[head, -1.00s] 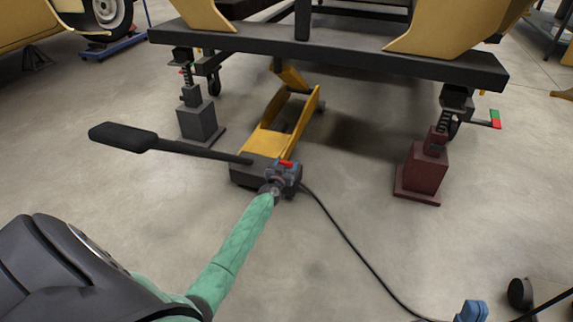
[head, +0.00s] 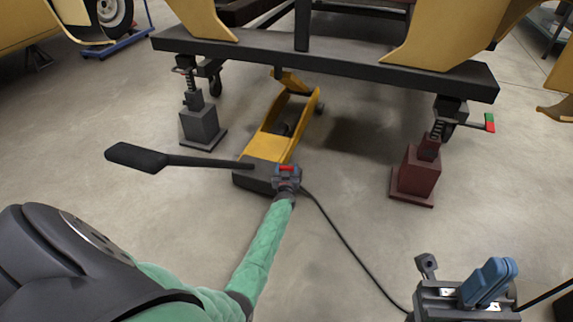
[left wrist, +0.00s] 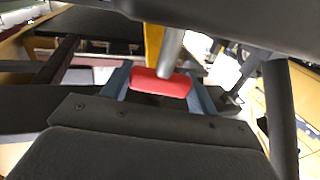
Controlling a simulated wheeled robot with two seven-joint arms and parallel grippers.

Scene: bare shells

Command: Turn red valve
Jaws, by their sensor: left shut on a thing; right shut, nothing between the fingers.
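The red valve (head: 286,168) is a small red handle at the base of a yellow floor jack (head: 268,147). My left gripper (head: 287,170) reaches it from the front, with its blue fingers on either side of the red handle. In the left wrist view the red valve (left wrist: 160,83) lies between the two blue fingers (left wrist: 160,90), and the gripper is shut on it. A grey metal rod rises behind it there. My right gripper (head: 498,272) is at the bottom right, its blue fingers together and empty, far from the valve.
The jack's black handle (head: 137,158) sticks out left, above my left arm. A dark frame beam (head: 320,62) crosses above the jack. A grey stand (head: 203,125) and a dark red stand (head: 417,175) flank it. A black cable (head: 345,240) runs across otherwise clear floor.

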